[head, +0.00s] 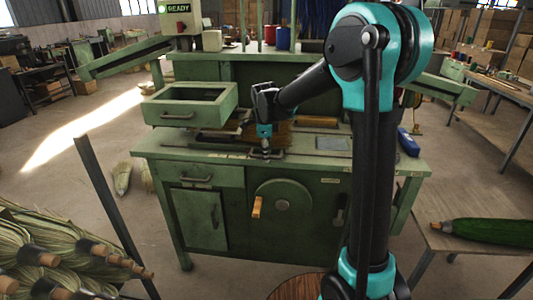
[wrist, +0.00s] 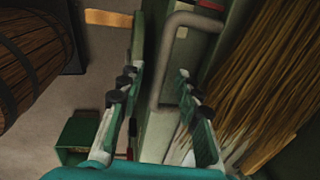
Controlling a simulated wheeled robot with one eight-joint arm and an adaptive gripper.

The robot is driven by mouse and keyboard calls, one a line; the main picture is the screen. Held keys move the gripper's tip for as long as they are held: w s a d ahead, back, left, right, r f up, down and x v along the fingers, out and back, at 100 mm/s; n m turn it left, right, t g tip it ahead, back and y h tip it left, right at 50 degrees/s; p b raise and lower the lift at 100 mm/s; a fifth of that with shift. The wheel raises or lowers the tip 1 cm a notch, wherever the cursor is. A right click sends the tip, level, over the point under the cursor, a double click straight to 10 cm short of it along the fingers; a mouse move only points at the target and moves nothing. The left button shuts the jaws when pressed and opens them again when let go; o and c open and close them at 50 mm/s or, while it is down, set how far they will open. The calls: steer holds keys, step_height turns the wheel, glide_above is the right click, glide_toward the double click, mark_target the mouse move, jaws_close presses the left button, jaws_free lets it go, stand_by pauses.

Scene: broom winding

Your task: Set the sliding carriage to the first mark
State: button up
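My gripper (head: 265,152) points down at the top front edge of the green workbench (head: 320,174) in the head view. In the wrist view my gripper (wrist: 157,76) has its two fingers spread apart. A grey bent bar handle (wrist: 163,70) shows between them, not visibly clamped. This handle seems to belong to the sliding carriage; in the head view the carriage is mostly hidden by my gripper and arm. I cannot make out the first mark in either view.
A crank wheel (head: 283,203) with a wooden grip (head: 257,207) is on the bench front. An open drawer box (head: 190,104) stands at the left. Straw (wrist: 262,75) lies close right of my fingers. A side table (head: 480,242) holds a green bundle (head: 490,231).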

step_height(320, 180, up, 12)
steer(key=s, duration=0.2)
steer(key=shift+s+a, duration=0.15)
steer(key=shift+f, duration=0.15)
steer(key=s+d+f+n+t, duration=0.1)
steer(key=s+d+f+n, duration=0.8)
steer(key=s, duration=0.4)
steer(key=s+d+f+n+t, duration=0.1)
steer(key=s+d+f+n, duration=0.9)
steer(key=s+f, duration=0.2)
steer(key=shift+s+f+n, duration=0.25)
steer(key=shift+s+n, duration=0.05)
steer(key=shift+s, duration=0.15)
steer(key=shift+d, duration=0.1)
